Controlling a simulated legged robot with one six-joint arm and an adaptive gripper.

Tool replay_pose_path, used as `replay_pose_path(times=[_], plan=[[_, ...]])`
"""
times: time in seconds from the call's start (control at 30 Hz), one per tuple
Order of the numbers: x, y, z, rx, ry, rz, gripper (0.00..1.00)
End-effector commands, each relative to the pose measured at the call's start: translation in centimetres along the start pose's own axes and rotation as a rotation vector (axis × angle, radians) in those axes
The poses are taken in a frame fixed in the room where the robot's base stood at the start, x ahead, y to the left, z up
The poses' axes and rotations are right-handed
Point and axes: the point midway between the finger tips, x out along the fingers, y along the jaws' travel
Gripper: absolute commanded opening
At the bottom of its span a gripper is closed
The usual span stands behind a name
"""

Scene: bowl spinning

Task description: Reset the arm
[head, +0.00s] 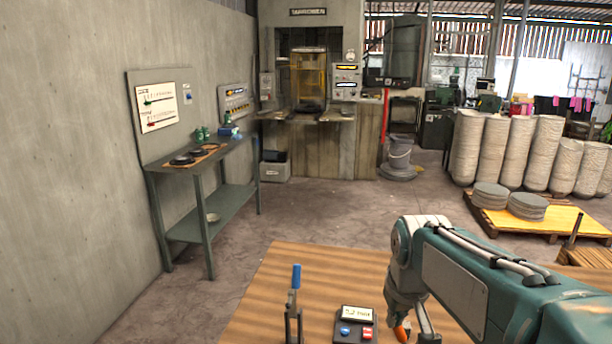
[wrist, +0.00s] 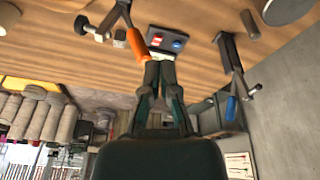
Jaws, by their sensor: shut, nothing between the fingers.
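My arm (head: 470,275) reaches in from the right over the wooden table (head: 290,262) in the head view, its wrist end bent downward. My gripper (wrist: 158,68) shows in the wrist view, which looks upside down. Its two dark fingers are shut together with nothing between them. A small control box (head: 355,323) with a screen, a blue button and a red button sits on the table; it also shows beyond the fingertips in the wrist view (wrist: 171,41). An orange-handled tool (wrist: 133,45) appears beside the fingers; I cannot tell its distance from them.
A lever with a blue handle (head: 296,277) stands left of the control box. A grey disc (wrist: 285,9) lies at the wrist view's top edge. A green side table (head: 205,160) stands along the left wall. A pallet (head: 545,219) with stacked discs is at right. Floor between is clear.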

Motion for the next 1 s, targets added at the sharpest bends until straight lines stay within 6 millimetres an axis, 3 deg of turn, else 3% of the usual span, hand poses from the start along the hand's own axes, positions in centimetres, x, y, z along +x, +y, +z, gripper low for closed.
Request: replay_pose_path(times=[0.1, 0.3, 0.6, 0.77, 1.0], plan=[[-1.7, -0.5, 3.1, 0.028, 0.048, 0.007, 0.0], [-3.1, -1.3, 8.1, 0.078, 0.121, 0.015, 0.0], [-3.1, -2.4, 14.7, 0.144, 0.219, 0.019, 0.0], [-2.8, -2.6, 16.0, 0.158, 0.239, 0.019, 0.0], [-2.8, -2.6, 16.1, 0.159, 0.239, 0.019, 0.0]])
